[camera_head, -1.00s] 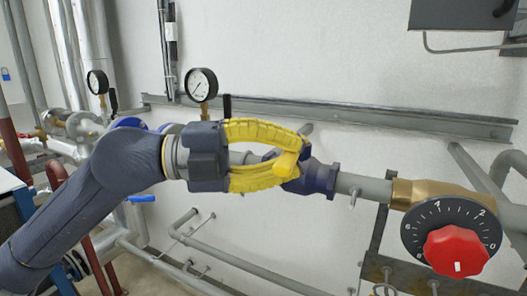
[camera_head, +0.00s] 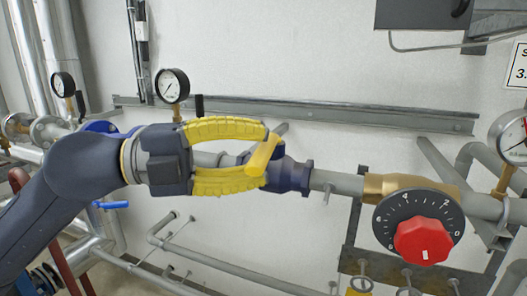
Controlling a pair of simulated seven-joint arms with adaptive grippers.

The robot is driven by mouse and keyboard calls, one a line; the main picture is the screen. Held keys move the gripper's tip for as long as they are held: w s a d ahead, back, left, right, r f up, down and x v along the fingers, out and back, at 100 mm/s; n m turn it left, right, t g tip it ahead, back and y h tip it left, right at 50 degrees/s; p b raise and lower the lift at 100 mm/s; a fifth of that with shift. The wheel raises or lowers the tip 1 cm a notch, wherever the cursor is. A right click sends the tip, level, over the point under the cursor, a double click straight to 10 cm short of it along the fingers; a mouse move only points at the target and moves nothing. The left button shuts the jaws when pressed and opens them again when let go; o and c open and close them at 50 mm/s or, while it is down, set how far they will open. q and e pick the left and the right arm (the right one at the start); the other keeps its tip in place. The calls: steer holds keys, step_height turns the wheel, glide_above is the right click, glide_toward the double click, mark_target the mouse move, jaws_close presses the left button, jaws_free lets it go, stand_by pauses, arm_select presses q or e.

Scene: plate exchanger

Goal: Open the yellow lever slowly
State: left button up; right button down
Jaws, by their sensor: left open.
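The yellow lever (camera_head: 264,155) sits on a dark blue valve body (camera_head: 291,174) on the grey pipe, at the middle of the head view. The lever is tilted, its upper end leaning right. My left gripper (camera_head: 264,157) comes in from the left with its two yellow ribbed fingers spread, one above and one below. The lever is at their tips, between them in the picture. I cannot tell whether a finger touches it. The fingers hide part of the valve and pipe. My right gripper is not in view.
A black dial with a red knob (camera_head: 424,242) sits on the pipe to the right, by a brass fitting (camera_head: 398,187). A pressure gauge (camera_head: 172,86) stands above my left gripper. A blue handle (camera_head: 112,205) is below my arm. Grey pipes run along the wall below.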

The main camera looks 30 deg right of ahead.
arm_select(q)
steer(key=v, duration=1)
steer(key=shift+a, duration=0.3)
